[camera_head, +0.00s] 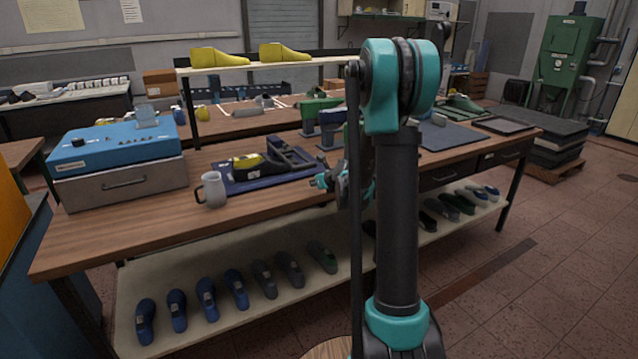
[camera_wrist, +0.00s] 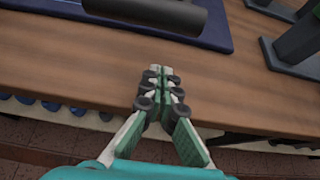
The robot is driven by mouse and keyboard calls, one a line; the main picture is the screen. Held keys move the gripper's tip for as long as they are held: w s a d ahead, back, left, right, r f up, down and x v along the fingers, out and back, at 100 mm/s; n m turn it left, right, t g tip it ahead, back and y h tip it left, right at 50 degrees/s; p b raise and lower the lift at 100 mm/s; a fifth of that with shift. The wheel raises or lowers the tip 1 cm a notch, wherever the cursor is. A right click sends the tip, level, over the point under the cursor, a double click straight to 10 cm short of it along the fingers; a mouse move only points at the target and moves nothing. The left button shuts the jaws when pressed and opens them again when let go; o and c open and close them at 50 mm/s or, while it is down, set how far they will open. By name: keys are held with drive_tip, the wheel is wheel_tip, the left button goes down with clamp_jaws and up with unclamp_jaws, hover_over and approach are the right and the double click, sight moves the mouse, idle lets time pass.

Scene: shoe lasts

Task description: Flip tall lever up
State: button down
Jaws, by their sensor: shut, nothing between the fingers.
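My gripper (camera_head: 320,182) is at the front edge of the wooden workbench (camera_head: 130,222), right of the grey mug. In the wrist view my gripper (camera_wrist: 160,76) is shut with nothing between its fingertips, above the bench edge. A blue mat (camera_head: 232,187) on the bench carries a dark fixture (camera_head: 288,153) with a yellow last beside it. A dark cylindrical part shows in the wrist view (camera_wrist: 150,14) beyond the fingertips, apart from them. A blue-topped box (camera_head: 115,150) at the bench's left has small dark controls on top. I cannot tell which part is the tall lever.
A grey mug (camera_head: 213,189) stands near the bench's front edge. Green and dark stands (camera_head: 328,125) are behind my arm. A raised shelf (camera_head: 255,66) holds yellow lasts. The lower shelf (camera_head: 190,322) holds several shoe lasts. Bare bench lies left of the mug.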

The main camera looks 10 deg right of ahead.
drive_tip(key=shift+w+a+r, duration=0.1)
drive_tip(key=shift+w+r, duration=0.1)
drive_tip(key=shift+r, duration=0.8)
drive_tip(key=shift+w+r, duration=0.15)
drive_tip(key=shift+r, duration=0.85)
drive_tip(key=shift+r, duration=0.15)
